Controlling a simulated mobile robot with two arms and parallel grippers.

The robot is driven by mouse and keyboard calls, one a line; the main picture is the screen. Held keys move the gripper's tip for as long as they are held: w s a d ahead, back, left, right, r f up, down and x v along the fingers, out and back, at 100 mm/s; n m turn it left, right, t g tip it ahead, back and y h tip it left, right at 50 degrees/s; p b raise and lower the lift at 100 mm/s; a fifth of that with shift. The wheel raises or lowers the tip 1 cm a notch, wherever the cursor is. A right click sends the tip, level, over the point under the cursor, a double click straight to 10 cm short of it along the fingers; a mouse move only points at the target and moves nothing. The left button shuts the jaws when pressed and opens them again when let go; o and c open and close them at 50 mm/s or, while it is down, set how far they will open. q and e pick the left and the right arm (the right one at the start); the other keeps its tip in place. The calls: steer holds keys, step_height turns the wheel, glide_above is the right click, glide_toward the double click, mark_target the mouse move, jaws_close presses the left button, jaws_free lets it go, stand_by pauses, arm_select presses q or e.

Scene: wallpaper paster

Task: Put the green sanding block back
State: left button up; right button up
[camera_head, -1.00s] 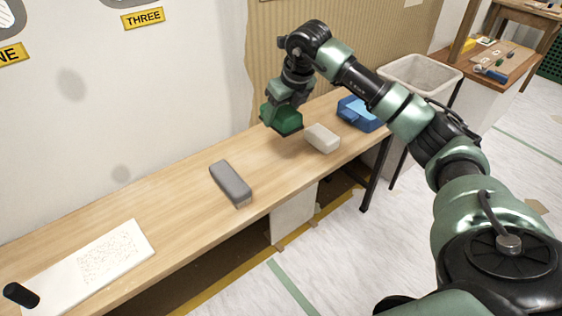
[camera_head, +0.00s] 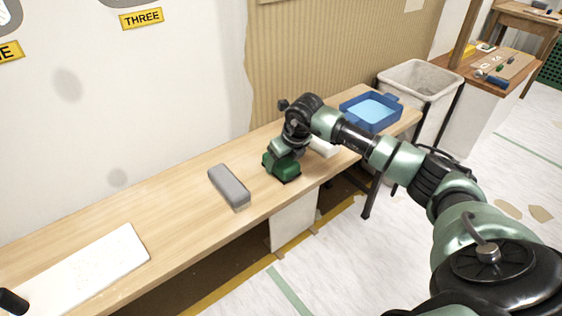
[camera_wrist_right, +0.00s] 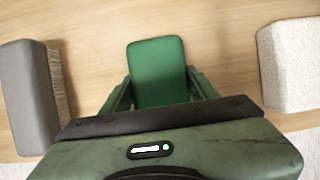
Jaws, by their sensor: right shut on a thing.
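The green sanding block (camera_head: 284,173) is between the fingers of my right gripper (camera_head: 284,158), low over the wooden bench and close to its front edge. In the right wrist view the green block (camera_wrist_right: 157,68) lies with its flat green top between the two fingers of the right gripper (camera_wrist_right: 160,88), which is shut on it. Whether its underside touches the bench is hidden. The left gripper is not in view.
The wooden bench (camera_head: 180,197) is clear between the grey block and a white board (camera_head: 90,270) at left. A blue tray (camera_head: 371,111) with a light blue inside stands at right. Beyond it is a pale bin (camera_head: 418,80). A wall backs the bench.

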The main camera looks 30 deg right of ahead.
mark_target(285, 160)
steer(key=shift+r, duration=0.1)
steer(key=o, duration=1.4)
steer(key=shift+f+b, duration=0.3)
steer(key=shift+b, duration=0.05)
steer(key=p+v, duration=0.1)
steer(key=v, duration=0.6)
steer(key=shift+s+d+f+p, duration=0.15)
steer(key=shift+s+d+p, duration=0.05)
steer(key=shift+p, duration=0.2)
steer(key=shift+s+r, duration=0.25)
steer(key=shift+r, duration=0.25)
